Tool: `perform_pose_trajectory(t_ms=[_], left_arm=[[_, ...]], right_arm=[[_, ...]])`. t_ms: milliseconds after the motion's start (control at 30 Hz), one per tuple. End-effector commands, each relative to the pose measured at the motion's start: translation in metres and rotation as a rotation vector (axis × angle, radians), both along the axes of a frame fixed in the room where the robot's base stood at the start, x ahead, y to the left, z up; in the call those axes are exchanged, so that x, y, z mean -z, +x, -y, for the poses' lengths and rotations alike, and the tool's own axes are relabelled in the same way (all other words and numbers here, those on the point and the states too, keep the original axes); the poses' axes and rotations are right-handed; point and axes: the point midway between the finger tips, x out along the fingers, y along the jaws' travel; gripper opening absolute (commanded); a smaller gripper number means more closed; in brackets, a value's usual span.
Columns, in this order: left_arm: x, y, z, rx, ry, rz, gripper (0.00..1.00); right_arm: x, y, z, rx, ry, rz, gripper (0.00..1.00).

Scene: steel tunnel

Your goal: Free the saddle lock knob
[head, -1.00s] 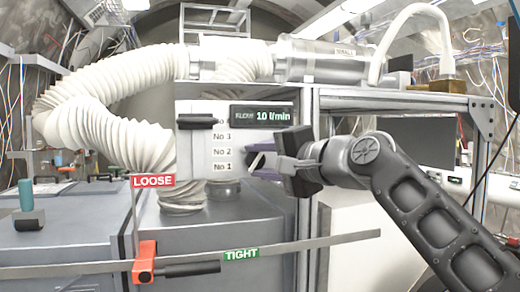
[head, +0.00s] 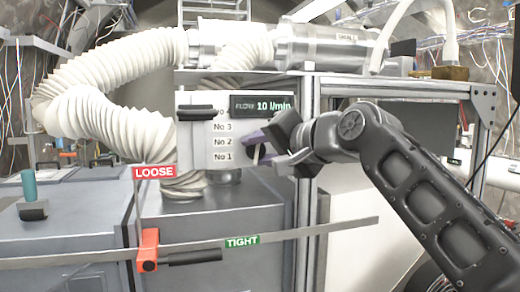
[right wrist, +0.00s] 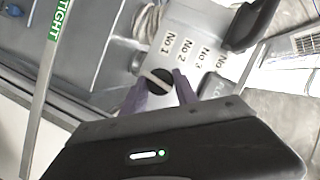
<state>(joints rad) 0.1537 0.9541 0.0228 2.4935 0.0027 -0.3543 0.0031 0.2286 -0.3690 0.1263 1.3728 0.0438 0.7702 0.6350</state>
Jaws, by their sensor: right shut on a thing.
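An orange-red saddle clamp (head: 148,250) sits on the long grey rail (head: 320,229) at the lower left in the head view. Its black handle (head: 195,258) points right along the rail, on the side of the green TIGHT label (head: 242,240). A red LOOSE label (head: 154,172) stands above the clamp. My right gripper (head: 262,152) is away from the clamp, at the white numbered panel (head: 190,150). In the right wrist view its purple fingers (right wrist: 160,88) are shut on a round black knob (right wrist: 159,76) with a pale stripe, near No 1. My left gripper is not in view.
A black handle (head: 201,112) projects from the panel's upper left. White ribbed hoses (head: 105,120) loop behind it. A metal frame post (head: 305,200) stands right of the panel. The rail crosses in front of grey cabinets (head: 40,245).

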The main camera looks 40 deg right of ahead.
Motion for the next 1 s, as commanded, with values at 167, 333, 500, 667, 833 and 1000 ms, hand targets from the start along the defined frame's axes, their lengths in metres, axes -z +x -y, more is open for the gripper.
perform_pose_trajectory(t_ms=[167,333,500,667,833,1000], left_arm=[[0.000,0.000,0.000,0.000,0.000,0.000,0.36],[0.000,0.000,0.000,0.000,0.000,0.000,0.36],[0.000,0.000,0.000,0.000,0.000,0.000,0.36],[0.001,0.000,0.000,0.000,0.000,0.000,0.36],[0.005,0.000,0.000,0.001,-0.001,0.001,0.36],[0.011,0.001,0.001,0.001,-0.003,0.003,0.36]], right_arm=[[0.002,0.001,-0.001,-0.002,0.001,-0.006,0.41],[0.002,0.000,0.000,-0.001,0.001,-0.003,0.55],[0.001,0.000,0.000,-0.001,0.001,-0.002,0.57],[0.000,-0.002,0.000,-0.001,0.001,-0.001,0.57],[-0.003,-0.017,0.000,0.000,0.001,0.001,0.57],[-0.008,-0.045,0.000,0.000,0.001,0.001,0.57]])
